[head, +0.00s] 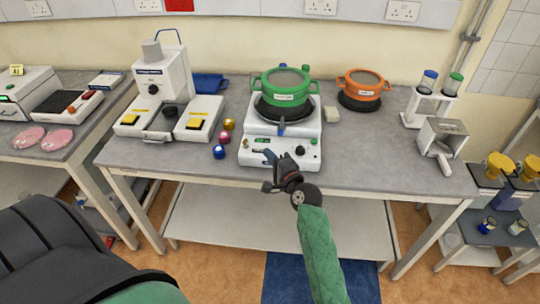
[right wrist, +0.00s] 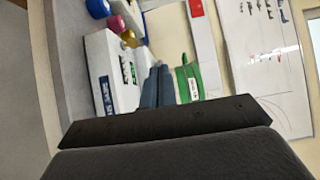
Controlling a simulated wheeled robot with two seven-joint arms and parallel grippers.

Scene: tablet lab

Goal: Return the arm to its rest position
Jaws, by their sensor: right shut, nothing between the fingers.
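My right arm comes in from the bottom in the head view, and its gripper (head: 270,158) is in front of the white hotplate's (head: 311,130) front panel near the table edge. In the right wrist view the two fingers (right wrist: 156,88) are closed together with nothing between them. They point toward the hotplate (right wrist: 100,70) and the green pot (right wrist: 189,82). Whether the fingers touch the panel cannot be told. My left gripper is not in view; only a dark and green part of my body shows at the lower left.
The green pot (head: 284,97) sits on the hotplate. An orange pot (head: 360,94) stands behind right. Small coloured balls (head: 224,138) lie left of the hotplate, beside a white device (head: 166,75). A grey metal box (head: 443,137) stands at right. The table's (head: 370,165) front right is clear.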

